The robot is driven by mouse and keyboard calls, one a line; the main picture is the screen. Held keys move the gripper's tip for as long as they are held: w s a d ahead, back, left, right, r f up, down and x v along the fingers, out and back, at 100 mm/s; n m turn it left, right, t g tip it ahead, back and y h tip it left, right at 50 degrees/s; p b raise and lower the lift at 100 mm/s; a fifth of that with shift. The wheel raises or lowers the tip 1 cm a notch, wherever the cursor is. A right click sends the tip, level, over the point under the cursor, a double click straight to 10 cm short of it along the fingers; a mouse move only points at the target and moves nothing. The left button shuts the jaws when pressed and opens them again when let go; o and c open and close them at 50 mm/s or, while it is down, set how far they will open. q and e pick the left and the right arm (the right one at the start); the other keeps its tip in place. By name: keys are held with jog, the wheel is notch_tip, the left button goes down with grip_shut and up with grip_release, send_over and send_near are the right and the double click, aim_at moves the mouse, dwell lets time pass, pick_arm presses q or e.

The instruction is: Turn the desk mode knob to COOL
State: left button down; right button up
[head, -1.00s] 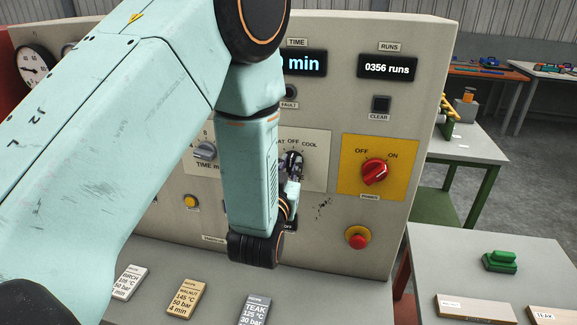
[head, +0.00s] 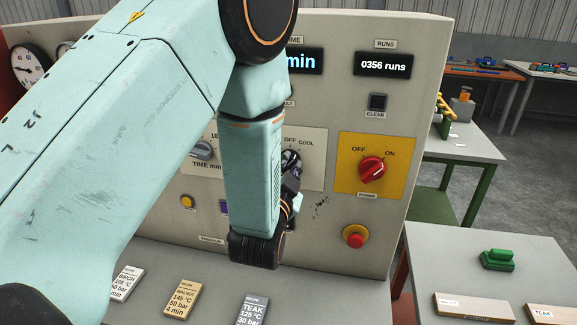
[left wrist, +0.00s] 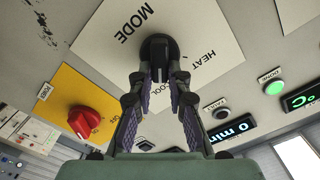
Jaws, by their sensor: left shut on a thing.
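The black mode knob (left wrist: 158,48) sits on a cream plate marked MODE, HEAT and COOL in the left wrist view. My left gripper (left wrist: 159,76) has its two fingers on either side of the knob and is shut on it. In the head view the gripper (head: 291,168) is at the knob, below the words OFF and COOL (head: 306,142). My left arm hides the left part of the plate there. The fingers cover most of the knob, and I cannot tell exactly where its pointer stands. My right gripper is not in view.
The red power knob (head: 372,170) on its yellow plate and the red stop button (head: 355,238) are right of the gripper. Recipe cards (head: 183,299) lie on the desk below. A side table (head: 480,245) at right holds a green object and boards.

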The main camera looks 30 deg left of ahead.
pick_arm(q)
jog(key=shift+f, duration=0.1)
dwell(0.4)
jog(key=c, duration=1.3)
grip_release()
jog(key=shift+s, duration=0.1)
jog(key=v, duration=0.7)
jog(key=shift+s, duration=0.15)
jog(key=shift+d, duration=0.1)
